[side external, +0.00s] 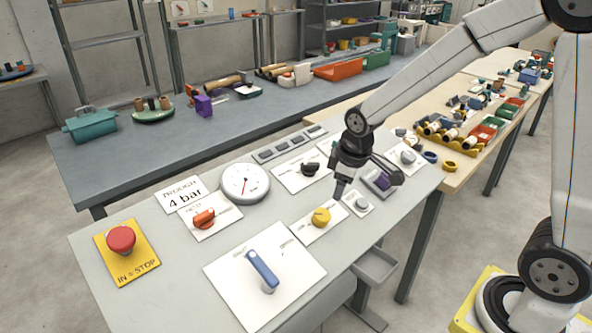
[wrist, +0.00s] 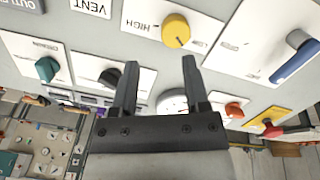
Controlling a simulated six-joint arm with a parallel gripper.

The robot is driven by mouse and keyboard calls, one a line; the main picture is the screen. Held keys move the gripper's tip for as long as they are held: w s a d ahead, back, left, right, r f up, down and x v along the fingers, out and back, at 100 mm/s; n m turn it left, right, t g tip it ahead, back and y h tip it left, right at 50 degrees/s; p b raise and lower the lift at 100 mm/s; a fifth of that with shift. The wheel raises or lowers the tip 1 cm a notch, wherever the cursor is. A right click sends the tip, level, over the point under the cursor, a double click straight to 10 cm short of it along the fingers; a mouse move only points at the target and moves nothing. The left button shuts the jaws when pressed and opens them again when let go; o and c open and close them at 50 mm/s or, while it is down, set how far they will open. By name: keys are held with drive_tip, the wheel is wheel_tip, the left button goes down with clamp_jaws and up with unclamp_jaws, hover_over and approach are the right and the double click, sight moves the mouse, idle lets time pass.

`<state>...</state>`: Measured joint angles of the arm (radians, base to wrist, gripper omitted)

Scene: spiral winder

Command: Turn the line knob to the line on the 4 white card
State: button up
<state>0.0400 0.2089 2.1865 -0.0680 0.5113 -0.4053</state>
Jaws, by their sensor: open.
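A white card reading "TROUGH 4 bar" (side external: 182,195) lies on the grey panel, left of a round white gauge (side external: 246,183). An orange knob (side external: 204,218) sits on a white card just below it; its small label is not readable. A yellow knob (side external: 321,216) and a black knob (side external: 310,168) sit on other white cards. In the wrist view the yellow knob (wrist: 176,30) has a HIGH label beside it. I cannot tell which knob is the line knob. My gripper (side external: 368,183) is open and empty above the panel's right part; its fingers also show in the wrist view (wrist: 160,63).
A red stop button (side external: 121,240) on a yellow plate and a blue lever (side external: 262,272) stand up from the panel. A teal knob (wrist: 47,68) shows in the wrist view. A grey knob (side external: 407,156) is at the panel's far right. A grey bench with objects stands behind.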

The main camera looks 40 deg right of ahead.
sight(311, 163)
drive_tip(key=w+d+r+n, duration=0.1)
drive_tip(key=w+d+n, duration=0.1)
drive_tip(key=w, duration=0.4)
drive_tip(key=w+d+r+n+h, duration=0.1)
drive_tip(key=w+d+n, duration=0.2)
drive_tip(key=w+n, duration=0.2)
drive_tip(key=shift+w+r, duration=0.35)
drive_tip(key=shift+w, duration=0.9)
drive_tip(key=shift+d+f, duration=0.1)
drive_tip(key=shift+x, duration=3.8)
drive_tip(key=shift+d, duration=0.1)
clamp_jaws()
